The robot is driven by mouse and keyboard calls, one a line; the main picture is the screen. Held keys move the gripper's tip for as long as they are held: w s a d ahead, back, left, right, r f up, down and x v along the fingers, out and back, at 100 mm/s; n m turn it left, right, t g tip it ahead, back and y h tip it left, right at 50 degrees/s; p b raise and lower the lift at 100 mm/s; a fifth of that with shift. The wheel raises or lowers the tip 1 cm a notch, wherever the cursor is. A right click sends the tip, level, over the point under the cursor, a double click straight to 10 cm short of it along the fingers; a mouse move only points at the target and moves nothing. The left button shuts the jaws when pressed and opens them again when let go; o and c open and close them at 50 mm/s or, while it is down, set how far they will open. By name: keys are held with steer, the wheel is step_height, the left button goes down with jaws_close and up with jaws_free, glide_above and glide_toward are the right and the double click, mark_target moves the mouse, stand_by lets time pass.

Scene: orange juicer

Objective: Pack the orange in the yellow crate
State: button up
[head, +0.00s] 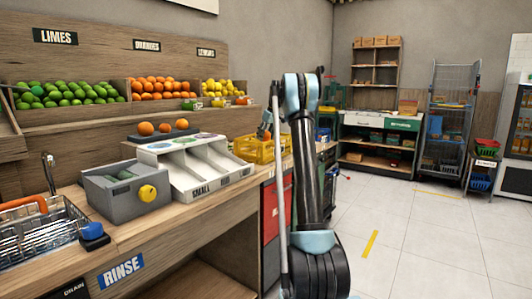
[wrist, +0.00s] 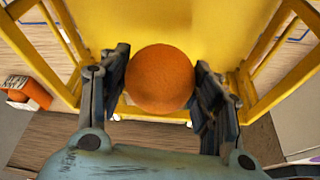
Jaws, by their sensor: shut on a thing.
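The orange (wrist: 160,80) is between the two fingers of my gripper (wrist: 161,62) in the wrist view, and the gripper is shut on it. The yellow crate (wrist: 225,22) fills the upper part of that view, behind the orange, with its slatted sides to left and right. I cannot tell how high the orange is relative to the crate's rim. In the head view, the crate (head: 258,150) stands on the wooden counter, partly hidden by my arm. My gripper (head: 265,130) is small there at the crate, and the held orange cannot be made out.
A white sorting chute (head: 215,172) marked SMALL stands left of the crate. A grey box (head: 125,190) with a yellow knob is farther left. Two oranges and another round fruit sit on a dark stand (head: 163,136) behind. Bins of limes, oranges and lemons line the wall.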

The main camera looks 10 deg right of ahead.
steer(key=shift+f, duration=0.1)
steer(key=shift+w+a+f, duration=0.1)
steer(key=shift+f, duration=1.5)
steer(key=shift+w+a+f, duration=0.1)
steer(key=shift+f, duration=1.45)
steer(key=o, duration=1.4)
steer(key=shift+c, duration=0.2)
steer(key=shift+r, duration=0.1)
steer(key=v, duration=1.1)
steer(key=shift+s+d+r, duration=0.15)
steer(key=shift+d+r, duration=0.05)
steer(key=shift+r, duration=0.1)
